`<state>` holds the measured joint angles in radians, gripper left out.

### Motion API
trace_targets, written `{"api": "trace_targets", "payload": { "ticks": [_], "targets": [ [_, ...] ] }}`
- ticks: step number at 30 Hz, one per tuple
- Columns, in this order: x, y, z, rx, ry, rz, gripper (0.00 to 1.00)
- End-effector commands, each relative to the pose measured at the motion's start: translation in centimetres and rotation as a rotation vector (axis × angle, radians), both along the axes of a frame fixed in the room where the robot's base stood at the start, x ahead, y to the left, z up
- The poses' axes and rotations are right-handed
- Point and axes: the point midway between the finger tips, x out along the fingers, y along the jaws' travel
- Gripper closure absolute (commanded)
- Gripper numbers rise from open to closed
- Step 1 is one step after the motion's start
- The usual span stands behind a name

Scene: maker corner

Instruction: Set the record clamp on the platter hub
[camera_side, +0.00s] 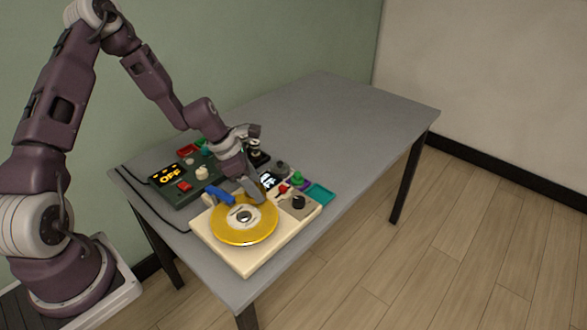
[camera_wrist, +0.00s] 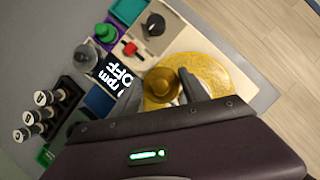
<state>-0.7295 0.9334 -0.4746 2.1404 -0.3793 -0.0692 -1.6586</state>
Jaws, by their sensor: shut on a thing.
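The record clamp (camera_wrist: 162,83) is a brass-coloured round piece between the fingers of my gripper (camera_wrist: 168,92) in the wrist view. My gripper is shut on it. In the side view my gripper (camera_side: 246,190) is over the far part of the yellow platter (camera_side: 232,232), and its fingers hide the clamp. The platter hub (camera_side: 244,216) shows as a dark spot in a pale ring at the platter's middle, in front of the fingertips. The platter also shows in the wrist view (camera_wrist: 212,72), below the clamp. I cannot tell the clamp's exact height.
A blue piece (camera_side: 217,195) stands left of my fingers. A dark control panel (camera_side: 190,196) lies behind. The table's right side (camera_side: 350,115) is clear.

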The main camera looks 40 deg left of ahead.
Motion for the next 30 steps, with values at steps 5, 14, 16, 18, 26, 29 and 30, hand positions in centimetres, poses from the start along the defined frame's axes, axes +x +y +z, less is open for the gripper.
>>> {"api": "trace_targets", "payload": {
  "ticks": [5,14,16,18,26,29,30],
  "targets": [
    [-4.3,-0.7,1.9,0.002,0.0,-0.023,1.0],
    [-5.5,-1.1,0.8,0.0,0.003,-0.034,1.0],
    [-5.5,-1.2,0.1,-0.001,0.003,-0.035,1.0],
    [-5.5,-1.1,-0.5,-0.001,0.004,-0.034,1.0],
    [-5.4,-1.1,-1.4,0.0,0.002,-0.034,1.0],
    [-5.4,-1.1,-1.4,0.001,0.002,-0.034,1.0],
    [-5.4,-1.1,-1.4,0.0,0.002,-0.034,1.0]
  ]
}}
